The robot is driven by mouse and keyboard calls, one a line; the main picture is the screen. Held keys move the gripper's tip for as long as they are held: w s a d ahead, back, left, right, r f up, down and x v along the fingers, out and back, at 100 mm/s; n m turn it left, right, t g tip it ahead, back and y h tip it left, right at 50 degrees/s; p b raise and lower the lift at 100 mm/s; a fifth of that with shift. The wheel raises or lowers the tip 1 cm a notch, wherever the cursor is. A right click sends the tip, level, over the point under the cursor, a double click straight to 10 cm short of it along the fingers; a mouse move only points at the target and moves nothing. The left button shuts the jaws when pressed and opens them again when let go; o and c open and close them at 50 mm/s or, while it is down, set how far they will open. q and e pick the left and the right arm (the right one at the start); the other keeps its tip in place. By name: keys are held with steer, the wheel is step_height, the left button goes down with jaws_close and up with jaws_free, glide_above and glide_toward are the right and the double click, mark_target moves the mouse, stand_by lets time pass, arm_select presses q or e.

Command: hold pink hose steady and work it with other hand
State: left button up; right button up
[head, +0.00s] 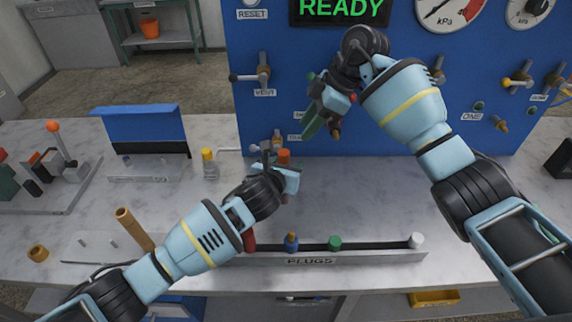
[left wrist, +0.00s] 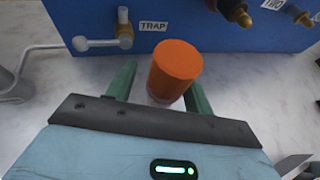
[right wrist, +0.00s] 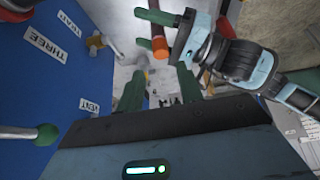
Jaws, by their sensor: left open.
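I cannot make out a pink hose in any view. My left gripper (head: 278,160) is open, low in front of the blue panel. In the left wrist view an orange-capped object (left wrist: 175,70) stands between its green fingers, with a gap to the left finger; I cannot tell if the right one touches it. My right gripper (head: 318,116) is raised in front of the panel, right of and above the left one. In the right wrist view its green fingers (right wrist: 159,90) are apart and empty, with the left gripper beyond them.
The blue panel (head: 310,60) carries valves, labelled fittings and gauges. A plug rack (head: 385,257) with coloured plugs lies at the table's front edge. A yellow-capped bottle (head: 209,164) and a brown tube (head: 133,228) stand to the left. The marble tabletop (head: 400,190) is clear right of centre.

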arm_select(q)
steer(key=shift+c, duration=0.3)
steer(key=c, duration=1)
arm_select(e)
step_height(320, 180, up, 6)
steer(key=f+n+h, duration=0.1)
steer(key=n+h, duration=0.4)
steer(key=n, duration=2.4)
glide_above(284, 152)
steer(key=d, duration=0.1)
steer(key=shift+s+d+r+t, duration=0.15)
steer(key=shift+s+r+t, duration=0.1)
steer(key=shift+s+t, duration=0.2)
steer(key=f, duration=0.8)
steer(key=a+f, duration=0.1)
steer(key=f, duration=0.3)
steer(key=shift+w+a, duration=0.1)
steer(key=shift+w, duration=0.3)
steer(key=shift+c, duration=0.3)
